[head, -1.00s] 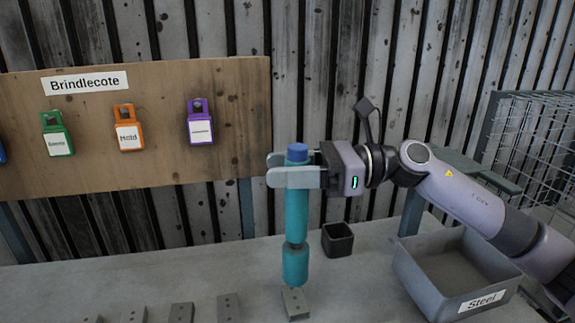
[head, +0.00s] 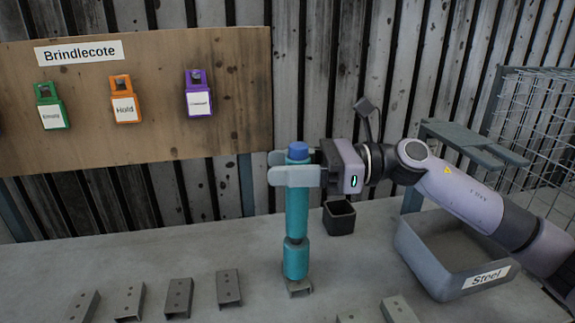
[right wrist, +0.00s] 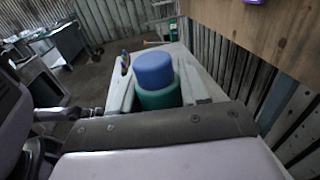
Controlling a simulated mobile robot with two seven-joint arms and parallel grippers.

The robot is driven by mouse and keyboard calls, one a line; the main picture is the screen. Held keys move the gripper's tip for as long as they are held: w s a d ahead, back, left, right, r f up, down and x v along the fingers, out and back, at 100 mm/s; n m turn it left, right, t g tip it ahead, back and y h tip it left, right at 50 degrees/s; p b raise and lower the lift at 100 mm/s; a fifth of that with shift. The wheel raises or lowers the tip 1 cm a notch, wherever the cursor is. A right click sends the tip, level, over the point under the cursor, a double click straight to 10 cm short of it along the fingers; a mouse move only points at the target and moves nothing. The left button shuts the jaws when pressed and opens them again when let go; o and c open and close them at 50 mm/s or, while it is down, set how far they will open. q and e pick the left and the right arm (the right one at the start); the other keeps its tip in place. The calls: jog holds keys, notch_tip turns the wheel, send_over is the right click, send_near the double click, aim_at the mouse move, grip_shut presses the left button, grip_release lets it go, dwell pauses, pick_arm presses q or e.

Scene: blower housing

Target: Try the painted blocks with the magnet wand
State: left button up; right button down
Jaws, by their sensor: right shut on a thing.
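My right gripper (head: 280,168) is shut around the upper part of the magnet wand (head: 296,212), a teal upright rod with a blue cap and a thicker lower end. In the right wrist view the wand's blue cap (right wrist: 153,72) stands between the fingers. The wand's lower end is right over a small grey block (head: 300,291) and appears to touch it. More grey blocks, such as this one (head: 229,288), lie in a row on the bench to the left. Two others (head: 399,309) are partly cut off at the bottom edge. My left gripper is not in view.
A grey bin labelled Steel (head: 450,268) stands at the right. A small dark open cup (head: 339,218) sits behind the wand. A wooden board labelled Brindlecote (head: 160,130) carries green, orange and purple tags. A wire cage (head: 535,120) is at far right.

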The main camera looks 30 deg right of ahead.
jog(key=shift+f+b, duration=0.4)
jog(key=shift+b, duration=0.1)
jog(key=shift+r, duration=0.15)
dwell(0.4)
jog(key=shift+r+p, duration=2.6)
jog(key=shift+r, duration=1.2)
notch_tip(320, 180, up, 7)
jog(key=shift+r, duration=0.15)
